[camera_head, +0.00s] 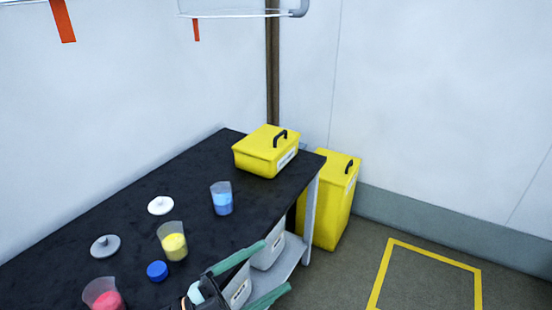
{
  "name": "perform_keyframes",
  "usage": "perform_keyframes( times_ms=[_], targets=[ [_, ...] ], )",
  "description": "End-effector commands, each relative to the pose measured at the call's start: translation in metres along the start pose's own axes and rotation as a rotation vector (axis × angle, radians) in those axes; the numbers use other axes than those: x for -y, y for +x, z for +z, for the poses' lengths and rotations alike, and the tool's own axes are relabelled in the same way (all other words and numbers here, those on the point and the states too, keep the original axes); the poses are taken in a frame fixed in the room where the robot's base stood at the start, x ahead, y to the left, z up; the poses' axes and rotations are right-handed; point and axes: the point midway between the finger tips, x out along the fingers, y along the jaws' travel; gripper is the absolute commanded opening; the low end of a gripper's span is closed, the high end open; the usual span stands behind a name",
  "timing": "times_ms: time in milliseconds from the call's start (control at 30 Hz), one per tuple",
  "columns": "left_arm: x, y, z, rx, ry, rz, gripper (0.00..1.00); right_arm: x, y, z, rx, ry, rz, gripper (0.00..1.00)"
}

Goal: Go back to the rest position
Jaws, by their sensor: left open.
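My left gripper (262,277) is at the bottom of the head view, with two green fingers spread apart. It is open, and nothing shows between the fingers. It hangs over the front edge of the black table (130,220), in front of the white bins below. My right gripper is not in view.
On the table stand beakers with blue (222,199), yellow (174,243) and red (103,295) contents. Lids lie near them: white (161,205), grey (105,246), blue (157,271). A yellow box (266,152) sits at the far corner; a yellow bin (332,205) stands beyond. The right floor is clear.

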Motion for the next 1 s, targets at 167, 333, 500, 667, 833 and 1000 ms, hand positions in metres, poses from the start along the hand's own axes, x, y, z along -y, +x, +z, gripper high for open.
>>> perform_keyframes(
  times_ms=[167,333,500,667,833,1000],
  targets=[
    [-0.004,-0.068,0.069,0.454,-0.333,-0.35,0.93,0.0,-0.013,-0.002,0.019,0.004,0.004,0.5],
    [-0.076,-0.165,0.11,0.904,-0.646,-0.482,0.93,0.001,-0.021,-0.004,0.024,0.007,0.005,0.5],
    [-0.146,-0.229,0.104,1.184,-0.871,-0.486,0.93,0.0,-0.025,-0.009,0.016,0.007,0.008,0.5],
    [-0.18,-0.255,0.093,1.298,-0.974,-0.467,0.93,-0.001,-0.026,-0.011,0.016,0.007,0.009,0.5],
    [-0.186,-0.259,0.091,1.316,-0.992,-0.463,0.93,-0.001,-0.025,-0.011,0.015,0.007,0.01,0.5],
    [-0.185,-0.258,0.091,1.314,-0.991,-0.463,0.83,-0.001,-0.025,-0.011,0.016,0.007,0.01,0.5]
  ],
)
